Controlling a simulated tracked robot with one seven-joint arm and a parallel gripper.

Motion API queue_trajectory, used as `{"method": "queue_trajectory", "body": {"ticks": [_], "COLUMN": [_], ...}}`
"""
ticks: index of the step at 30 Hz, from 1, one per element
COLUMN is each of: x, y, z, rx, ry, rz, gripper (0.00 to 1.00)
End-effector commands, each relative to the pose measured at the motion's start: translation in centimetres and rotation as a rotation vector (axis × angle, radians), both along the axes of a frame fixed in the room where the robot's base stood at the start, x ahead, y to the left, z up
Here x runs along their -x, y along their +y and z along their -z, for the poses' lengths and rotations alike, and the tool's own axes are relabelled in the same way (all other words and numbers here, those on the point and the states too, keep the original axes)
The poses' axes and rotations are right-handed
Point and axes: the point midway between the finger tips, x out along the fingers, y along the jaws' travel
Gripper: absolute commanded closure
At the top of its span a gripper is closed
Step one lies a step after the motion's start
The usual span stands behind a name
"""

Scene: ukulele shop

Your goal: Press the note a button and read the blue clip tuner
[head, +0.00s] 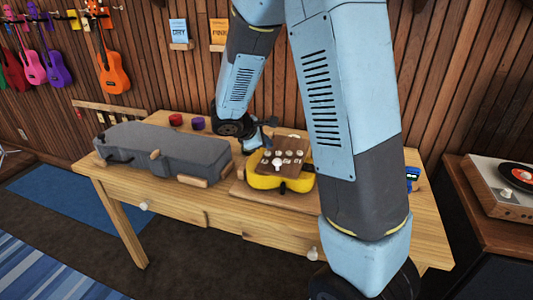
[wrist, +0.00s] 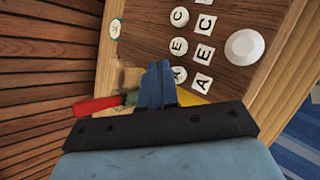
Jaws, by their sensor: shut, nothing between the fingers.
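A brown wooden panel (head: 283,157) with pale round buttons lies over a yellow ukulele body (head: 265,181) on the table. In the wrist view, the panel (wrist: 140,35) has round buttons beside square letter labels reading C, E and A. The note A button (wrist: 180,74) is just right of my gripper (wrist: 156,72), partly close to the fingertips. My gripper's blue fingers are together and empty; I cannot tell whether they touch the panel. A small blue object (head: 412,178), probably the blue clip tuner, stands at the table's right side, partly behind my arm; no reading is legible.
A grey instrument case (head: 165,147) fills the table's left half. Red (head: 175,119) and purple (head: 198,123) small round items sit behind it. A large white knob (wrist: 245,47) is on the panel. A record player (head: 505,185) stands at the right.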

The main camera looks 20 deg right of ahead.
Motion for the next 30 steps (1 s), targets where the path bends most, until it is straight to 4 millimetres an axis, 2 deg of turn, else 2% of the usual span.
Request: {"method": "queue_trajectory", "body": {"ticks": [30], "x": [0.18], "y": [-0.03], "z": [0.8], "rx": [0.0], "ry": [0.0], "rz": [0.0], "gripper": [1.0]}}
